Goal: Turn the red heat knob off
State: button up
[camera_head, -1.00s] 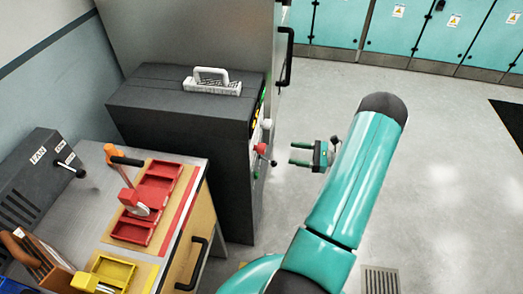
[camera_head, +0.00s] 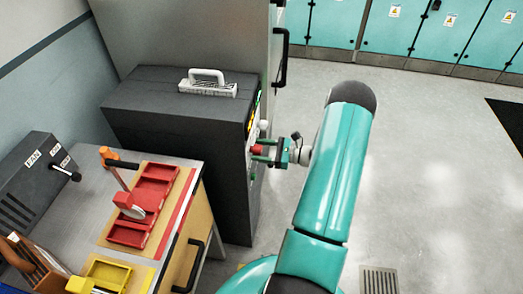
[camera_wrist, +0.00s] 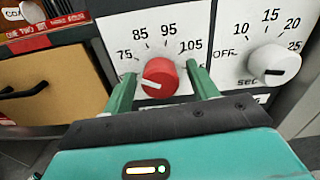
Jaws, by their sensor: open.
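The red heat knob (camera_wrist: 158,77) is on a white dial panel marked 75, 85, 95 and 105 in the wrist view. Its white pointer mark points left and slightly down, below the 75. In the head view the red knob (camera_head: 256,150) shows on the right face of the dark cabinet. My gripper (camera_wrist: 161,72) is open, with one green finger on each side of the knob. I cannot tell whether the fingers touch it. In the head view my gripper (camera_head: 264,151) reaches the knob from the right.
A white knob (camera_wrist: 274,64) marked OFF to 25 sits right of the red one. The dark cabinet (camera_head: 180,150) has a white handle (camera_head: 207,82) on top. A workbench with red trays (camera_head: 150,190) stands at left. The floor at right is clear.

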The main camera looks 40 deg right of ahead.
jog(key=c, duration=1)
jog(key=shift+n, duration=0.4)
jog(key=n, duration=0.3)
jog(key=shift+n, duration=2)
jog(key=o, duration=1)
